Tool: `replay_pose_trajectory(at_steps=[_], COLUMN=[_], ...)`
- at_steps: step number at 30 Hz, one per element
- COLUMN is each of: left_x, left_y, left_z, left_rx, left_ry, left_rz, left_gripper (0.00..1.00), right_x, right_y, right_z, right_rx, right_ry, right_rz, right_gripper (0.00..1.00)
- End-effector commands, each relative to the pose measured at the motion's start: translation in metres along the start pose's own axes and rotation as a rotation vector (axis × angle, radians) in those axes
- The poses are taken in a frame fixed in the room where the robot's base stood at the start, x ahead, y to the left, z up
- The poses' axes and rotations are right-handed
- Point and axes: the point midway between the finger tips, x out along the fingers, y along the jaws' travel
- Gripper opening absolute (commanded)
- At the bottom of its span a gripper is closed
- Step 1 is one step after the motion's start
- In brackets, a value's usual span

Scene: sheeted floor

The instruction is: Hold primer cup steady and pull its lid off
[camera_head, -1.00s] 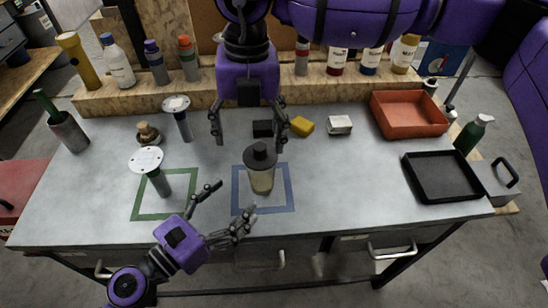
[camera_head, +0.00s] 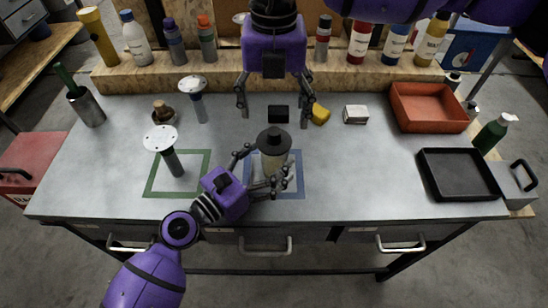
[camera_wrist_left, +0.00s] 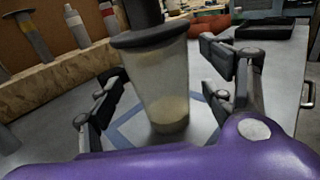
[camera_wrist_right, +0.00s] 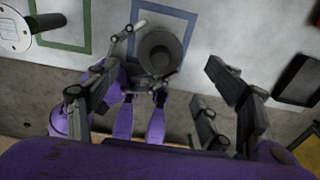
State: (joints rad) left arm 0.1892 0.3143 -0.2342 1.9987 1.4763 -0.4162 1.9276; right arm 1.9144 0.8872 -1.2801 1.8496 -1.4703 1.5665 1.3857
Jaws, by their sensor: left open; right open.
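The primer cup (camera_head: 275,162) is a clear cup with a pale layer at its bottom, upright in the blue square outline (camera_head: 296,186). Its dark wide-brimmed lid (camera_head: 274,140) with a raised knob sits on top. The cup also shows in the left wrist view (camera_wrist_left: 163,85). My left gripper (camera_head: 262,168) is open, with its fingers on either side of the cup and gaps visible between them and its wall. My right gripper (camera_head: 274,118) is open and empty, pointing down behind the cup. The right wrist view shows the lid (camera_wrist_right: 160,50) from above, beyond its fingers.
A green square outline (camera_head: 150,180) with a round-topped stand (camera_head: 162,142) lies left of the cup. A black block (camera_head: 278,113) and yellow sponge (camera_head: 320,114) lie behind. An orange tray (camera_head: 430,106) and a black tray (camera_head: 458,175) are at the right. The table's middle right is clear.

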Motion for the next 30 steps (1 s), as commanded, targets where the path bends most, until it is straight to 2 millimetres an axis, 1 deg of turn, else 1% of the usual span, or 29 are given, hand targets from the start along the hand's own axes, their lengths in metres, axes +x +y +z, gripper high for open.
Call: replay_pose_trajectory(at_steps=[4, 5, 20, 21, 23, 25, 27, 30], left_x=[0.000, 0.000, 0.000, 0.000, 0.000, 0.000, 0.000, 0.000], left_y=[0.000, 0.000, 0.000, 0.000, 0.000, 0.000, 0.000, 0.000], left_z=[0.000, 0.000, 0.000, 0.000, 0.000, 0.000, 0.000, 0.000], left_rx=[0.000, 0.000, 0.000, 0.000, 0.000, 0.000, 0.000, 0.000], left_ry=[0.000, 0.000, 0.000, 0.000, 0.000, 0.000, 0.000, 0.000], left_rz=[0.000, 0.000, 0.000, 0.000, 0.000, 0.000, 0.000, 0.000], left_gripper=[0.74, 0.73, 0.07, 0.03, 0.03, 0.03, 0.03, 0.03], right_x=[0.000, 0.000, 0.000, 0.000, 0.002, 0.001, -0.006, -0.024], right_y=[0.000, 0.000, 0.000, 0.000, 0.000, 0.007, 0.015, 0.018], right_z=[0.000, 0.000, 0.000, 0.000, -0.001, -0.003, -0.004, -0.003], right_rx=[0.000, 0.000, 0.000, 0.000, -0.001, -0.005, -0.036, -0.164], right_ry=[0.000, 0.000, 0.000, 0.000, 0.004, 0.011, 0.011, 0.006], right_rz=[0.000, 0.000, 0.000, 0.000, 0.001, 0.020, 0.042, 0.051], right_gripper=[0.74, 0.74, 0.74, 0.76, 0.77, 0.77, 0.77, 0.77])
